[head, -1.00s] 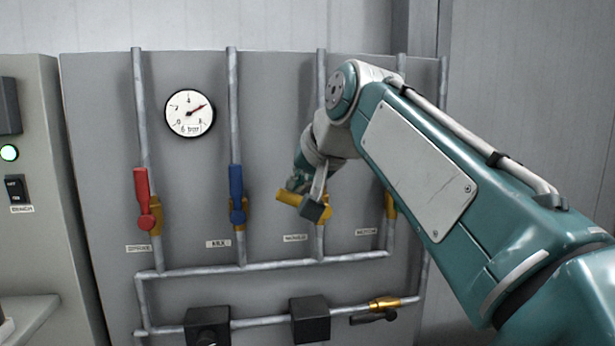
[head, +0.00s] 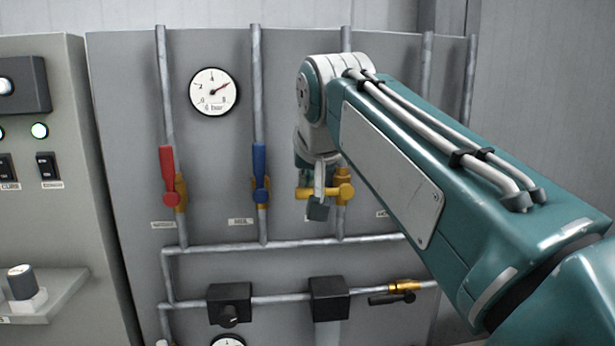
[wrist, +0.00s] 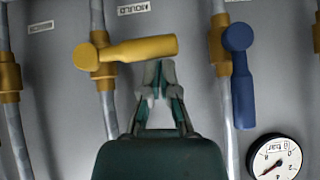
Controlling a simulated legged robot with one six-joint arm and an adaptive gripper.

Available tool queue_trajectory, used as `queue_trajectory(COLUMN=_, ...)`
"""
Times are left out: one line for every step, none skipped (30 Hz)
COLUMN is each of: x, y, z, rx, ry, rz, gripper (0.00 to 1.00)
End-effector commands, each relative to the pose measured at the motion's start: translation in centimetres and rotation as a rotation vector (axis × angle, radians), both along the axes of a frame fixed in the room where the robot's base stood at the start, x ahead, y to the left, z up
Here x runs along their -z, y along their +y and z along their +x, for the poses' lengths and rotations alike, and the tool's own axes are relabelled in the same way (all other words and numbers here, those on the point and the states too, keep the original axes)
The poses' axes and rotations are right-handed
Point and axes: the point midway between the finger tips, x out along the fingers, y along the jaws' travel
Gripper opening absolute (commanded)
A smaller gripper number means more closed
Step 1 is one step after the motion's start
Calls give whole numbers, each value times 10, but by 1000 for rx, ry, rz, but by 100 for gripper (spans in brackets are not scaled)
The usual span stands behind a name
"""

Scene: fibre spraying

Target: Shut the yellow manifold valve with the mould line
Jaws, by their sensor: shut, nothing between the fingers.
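The yellow manifold valve (head: 343,191) is on the third pipe from the left, and its lever points left, level and square across the pipe. The wrist view shows the same yellow lever (wrist: 142,48) crossing its pipe, with a MOULD label (wrist: 133,9) beside it. My gripper (head: 318,207) is at the lever, its fingers overlapping it in the head view. In the wrist view my gripper (wrist: 157,73) is shut and empty, fingertips right at the lever's edge near its free end. Whether they touch is not clear.
The blue lever (head: 261,173) and red lever (head: 168,174) stand upright along their pipes to the left. A pressure gauge (head: 214,92) sits between those pipes. Black boxes (head: 229,304) are on the lower pipe. My forearm hides the panel's right part.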

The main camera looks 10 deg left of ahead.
Motion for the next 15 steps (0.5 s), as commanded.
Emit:
queue_trajectory(x=1, y=0, z=0, rx=0, ry=4, rz=-1, gripper=0)
queue_trajectory(x=2, y=0, z=0, rx=0, ry=5, rz=-1, gripper=0)
queue_trajectory(x=2, y=1, z=0, rx=0, ry=5, rz=-1, gripper=0)
queue_trajectory(x=2, y=1, z=0, rx=0, ry=5, rz=-1, gripper=0)
queue_trajectory(x=2, y=1, z=0, rx=0, ry=5, rz=-1, gripper=0)
queue_trajectory(x=2, y=1, z=0, rx=-1, ry=6, rz=-2, gripper=0)
queue_trajectory(x=2, y=1, z=0, rx=-1, ry=6, rz=-2, gripper=0)
queue_trajectory(x=2, y=1, z=0, rx=-1, ry=6, rz=-2, gripper=0)
queue_trajectory(x=2, y=1, z=0, rx=-1, ry=7, rz=-2, gripper=0)
queue_trajectory(x=2, y=1, z=-1, rx=-1, ry=6, rz=-2, gripper=0)
queue_trajectory(x=0, y=1, z=-2, rx=-1, ry=6, rz=-2, gripper=0)
queue_trajectory(x=-2, y=0, z=-4, rx=-1, ry=6, rz=-2, gripper=0)
queue_trajectory(x=-5, y=-1, z=-6, rx=-1, ry=5, rz=-1, gripper=0)
queue_trajectory(x=-8, y=-2, z=-9, rx=-1, ry=3, rz=0, gripper=0)
queue_trajectory(x=-13, y=-4, z=-13, rx=-1, ry=3, rz=0, gripper=0)
